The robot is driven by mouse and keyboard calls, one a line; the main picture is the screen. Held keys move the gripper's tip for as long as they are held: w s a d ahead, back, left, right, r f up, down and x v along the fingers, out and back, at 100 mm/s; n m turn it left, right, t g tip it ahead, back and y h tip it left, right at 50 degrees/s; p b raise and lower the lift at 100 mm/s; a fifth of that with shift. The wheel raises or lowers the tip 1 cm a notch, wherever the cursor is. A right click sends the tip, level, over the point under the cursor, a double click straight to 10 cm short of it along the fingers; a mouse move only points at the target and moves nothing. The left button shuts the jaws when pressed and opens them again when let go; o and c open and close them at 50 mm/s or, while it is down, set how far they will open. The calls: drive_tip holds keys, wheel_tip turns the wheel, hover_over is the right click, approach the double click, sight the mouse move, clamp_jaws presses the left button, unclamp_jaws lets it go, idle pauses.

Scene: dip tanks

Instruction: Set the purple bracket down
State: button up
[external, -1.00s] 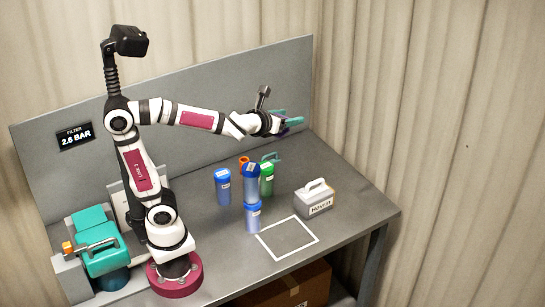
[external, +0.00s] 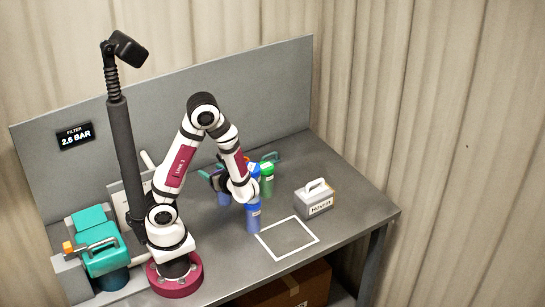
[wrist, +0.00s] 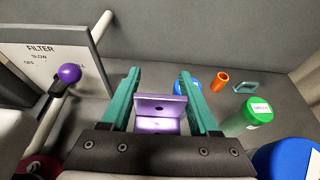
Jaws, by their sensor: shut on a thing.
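The purple bracket (wrist: 160,106) sits between the two teal fingers of my gripper (wrist: 159,78) in the wrist view. The gripper is shut on it. The bracket shows a flat upright plate with a small hole and a lower ledge toward the camera. In the external view my gripper (external: 205,175) is low over the table, left of the blue canisters, and largely hidden by my wrist. I cannot make out the bracket there. Whether the bracket touches the table cannot be told.
Blue (external: 253,218) and green (external: 267,184) canisters stand close to my wrist. A filter panel (wrist: 50,60) with a purple-knobbed lever (wrist: 69,74) is left. The white-outlined square (external: 287,238) is empty; a grey handled box (external: 314,202) stands right.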

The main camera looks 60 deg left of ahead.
sight(218, 219)
wheel_tip(218, 219, down, 18)
drive_tip(key=shift+f, duration=0.1)
drive_tip(key=o, duration=1.1)
